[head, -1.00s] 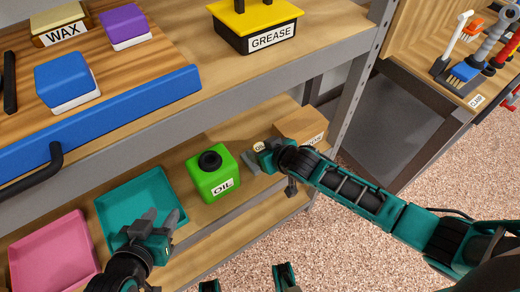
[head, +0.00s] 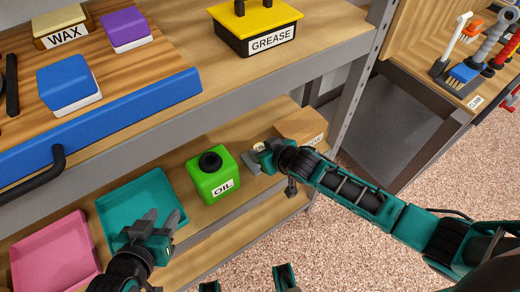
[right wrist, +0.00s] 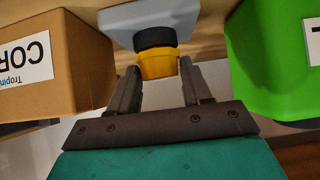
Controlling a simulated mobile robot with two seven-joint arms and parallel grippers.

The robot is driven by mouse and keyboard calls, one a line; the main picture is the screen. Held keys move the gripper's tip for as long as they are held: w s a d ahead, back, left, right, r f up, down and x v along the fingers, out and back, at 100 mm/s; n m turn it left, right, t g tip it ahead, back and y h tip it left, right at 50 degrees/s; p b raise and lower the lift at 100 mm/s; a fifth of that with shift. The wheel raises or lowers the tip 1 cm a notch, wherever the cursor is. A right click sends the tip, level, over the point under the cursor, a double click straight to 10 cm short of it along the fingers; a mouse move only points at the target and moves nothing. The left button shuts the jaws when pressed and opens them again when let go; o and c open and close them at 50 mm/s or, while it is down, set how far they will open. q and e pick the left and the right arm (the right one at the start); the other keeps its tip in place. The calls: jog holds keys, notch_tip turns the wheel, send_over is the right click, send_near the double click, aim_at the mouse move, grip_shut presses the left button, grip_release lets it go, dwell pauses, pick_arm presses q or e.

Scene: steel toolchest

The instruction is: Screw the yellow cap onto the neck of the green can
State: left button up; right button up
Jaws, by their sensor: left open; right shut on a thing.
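The green can (head: 213,181), labelled OIL, stands upright on the lower shelf. Its black neck (head: 210,161) is bare on top. The yellow cap (right wrist: 157,66), with a black band, is between the fingertips of my right gripper (right wrist: 158,85), which is shut on it. The cap is in front of a pale grey surface; I cannot tell whether they touch. In the head view my right gripper (head: 252,160) is just right of the can, and the cap is not clearly visible. My left gripper (head: 163,222) is open and empty over the teal tray, left of the can.
A cardboard box (head: 300,124) stands close behind my right gripper; it also shows in the right wrist view (right wrist: 70,60). The teal tray (head: 113,200) and a pink tray (head: 55,255) lie left of the can. The upper shelf (head: 190,130) overhangs behind.

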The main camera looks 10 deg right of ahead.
pick_arm(q)
jog(key=shift+a+r+p, duration=0.1)
jog(key=shift+r+p, duration=0.35)
pick_arm(e)
jog(key=shift+r, duration=0.35)
pick_arm(q)
jog(key=shift+r, duration=0.15)
pick_arm(e)
jog(key=shift+r, duration=0.1)
jog(key=shift+r+p, duration=1.1)
jog(key=shift+p, duration=0.25)
pick_arm(q)
notch_tip(320, 180, up, 2)
jog(key=shift+r, duration=0.25)
jog(key=shift+f, duration=0.1)
